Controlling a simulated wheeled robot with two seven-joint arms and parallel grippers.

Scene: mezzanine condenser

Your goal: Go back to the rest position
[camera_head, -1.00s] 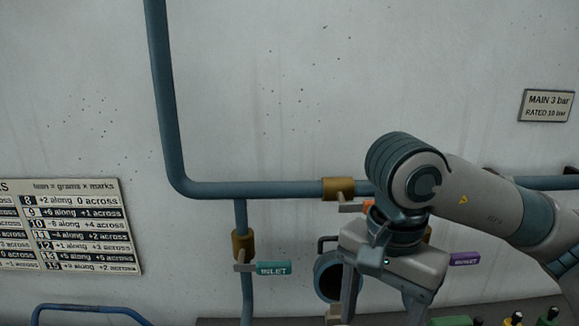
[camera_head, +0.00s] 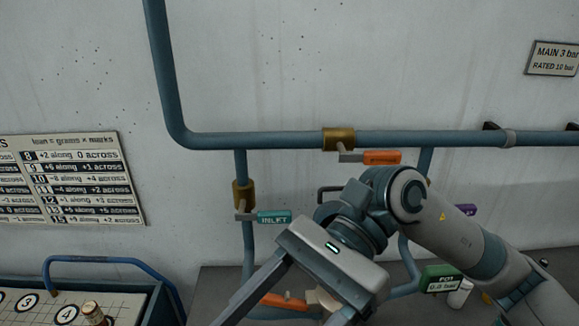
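My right arm comes in from the right in the head view. Its gripper (camera_head: 292,312) points down and toward the lower left, with two long fingers spread apart. The fingertips run to the bottom edge of the picture, and nothing shows held between them. An orange piece and a pale block lie behind the fingers, and I cannot tell how far off they are. My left gripper is not in view.
A blue pipe (camera_head: 255,140) runs along the wall with an orange valve handle (camera_head: 382,157), a teal inlet handle (camera_head: 274,217) and a partly hidden purple handle (camera_head: 467,210). A blue-railed tray (camera_head: 150,300) with numbered marks stands at lower left.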

